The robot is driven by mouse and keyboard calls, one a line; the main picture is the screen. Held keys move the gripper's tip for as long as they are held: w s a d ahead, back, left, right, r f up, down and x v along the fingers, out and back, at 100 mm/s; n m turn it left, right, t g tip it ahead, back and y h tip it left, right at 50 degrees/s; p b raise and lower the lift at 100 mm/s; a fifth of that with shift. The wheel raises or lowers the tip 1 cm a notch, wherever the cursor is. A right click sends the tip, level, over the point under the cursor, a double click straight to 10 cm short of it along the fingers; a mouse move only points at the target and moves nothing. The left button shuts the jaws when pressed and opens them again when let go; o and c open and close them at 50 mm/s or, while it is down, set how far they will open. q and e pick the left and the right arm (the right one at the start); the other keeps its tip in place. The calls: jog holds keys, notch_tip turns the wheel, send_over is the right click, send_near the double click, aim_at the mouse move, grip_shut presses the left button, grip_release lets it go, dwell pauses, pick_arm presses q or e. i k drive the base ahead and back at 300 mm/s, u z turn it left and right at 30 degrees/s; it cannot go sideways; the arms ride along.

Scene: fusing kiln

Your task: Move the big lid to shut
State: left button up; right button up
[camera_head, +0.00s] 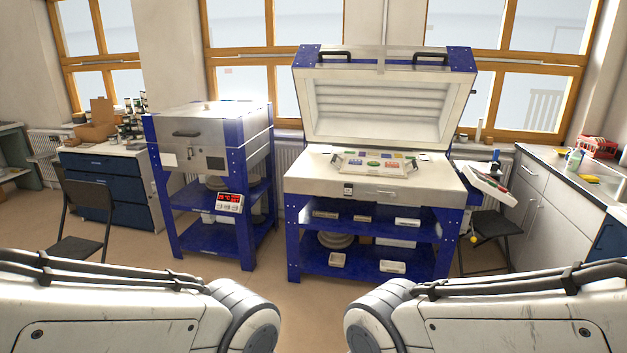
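The big kiln (420,180) stands right of centre on a blue frame. Its big lid (381,108) is raised and tilted back, with its pale ribbed inside facing me. Two dark handles sit on the lid's upper edge, a left handle (335,56) and a right handle (425,57). A light panel with coloured glass pieces (373,163) lies on the kiln's bed. Both of my arms reach in from the lower corners, well short of the kiln. Neither gripper is in view.
A smaller kiln (192,133) with its lid down stands to the left on a blue stand. A black chair (84,217) is at far left, and another dark chair (492,228) is right of the big kiln. A sink counter (560,170) lines the right wall. Floor before the kilns is clear.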

aim_at(413, 97)
jog(key=u, duration=0.05)
jog(key=i, duration=3.7)
jog(key=z, duration=0.1)
